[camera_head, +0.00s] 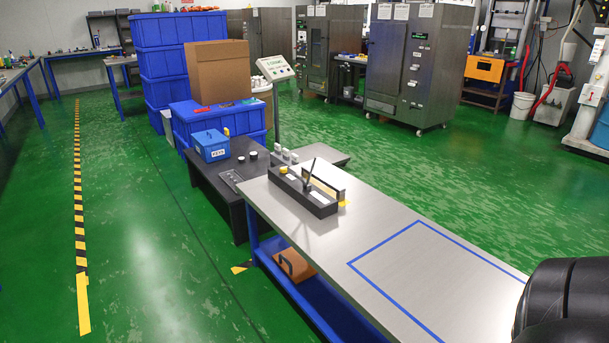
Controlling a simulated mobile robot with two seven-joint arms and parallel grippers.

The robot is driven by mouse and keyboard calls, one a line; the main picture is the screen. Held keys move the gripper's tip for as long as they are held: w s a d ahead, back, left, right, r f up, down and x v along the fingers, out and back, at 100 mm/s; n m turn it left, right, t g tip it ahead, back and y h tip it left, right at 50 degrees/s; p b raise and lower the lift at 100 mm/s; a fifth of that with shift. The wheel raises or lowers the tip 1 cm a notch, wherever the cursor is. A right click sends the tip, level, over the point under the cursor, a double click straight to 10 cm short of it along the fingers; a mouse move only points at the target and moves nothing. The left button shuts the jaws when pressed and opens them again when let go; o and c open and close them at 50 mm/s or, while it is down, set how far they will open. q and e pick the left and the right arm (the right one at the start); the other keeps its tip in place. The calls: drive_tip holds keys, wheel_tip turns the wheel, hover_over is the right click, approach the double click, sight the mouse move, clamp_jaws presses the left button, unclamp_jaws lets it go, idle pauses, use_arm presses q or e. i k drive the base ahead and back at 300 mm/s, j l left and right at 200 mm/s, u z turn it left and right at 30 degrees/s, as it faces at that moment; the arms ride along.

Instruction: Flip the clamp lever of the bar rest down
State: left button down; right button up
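A long black block-like fixture, apparently the bar rest (318,208), sits at the far left end of the steel-topped table (400,240). A thin dark lever (309,172) stands up from it, tilted slightly to the right at the top. Small white and yellow parts show on the fixture, too small to make out. A flat panel with a light face stands along its far side. Neither of my grippers is in view. A black rounded part of my own arm fills the lower right corner, well apart from the fixture.
A blue tape rectangle (357,264) marks bare tabletop nearer me. A low dark table (228,168) with a blue box (211,152) adjoins at the left. A tilted display on a post (275,68) stands behind. Green floor at the left is open.

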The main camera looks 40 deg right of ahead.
sight(298, 176)
drive_tip(key=i+j+z, duration=0.1)
drive_tip(key=i+z, duration=0.2)
drive_tip(key=i, duration=1.05)
drive_tip(key=i+z, duration=0.6)
drive_tip(key=z, duration=0.15)
drive_tip(key=i+j+z, duration=0.15)
drive_tip(key=z, duration=0.2)
drive_tip(key=i+l+z, duration=0.1)
drive_tip(key=i+z, duration=0.4)
drive_tip(key=z, duration=0.25)
drive_tip(key=i+z, duration=0.35)
drive_tip(key=u, duration=5.3)
drive_tip(key=i, duration=0.05)
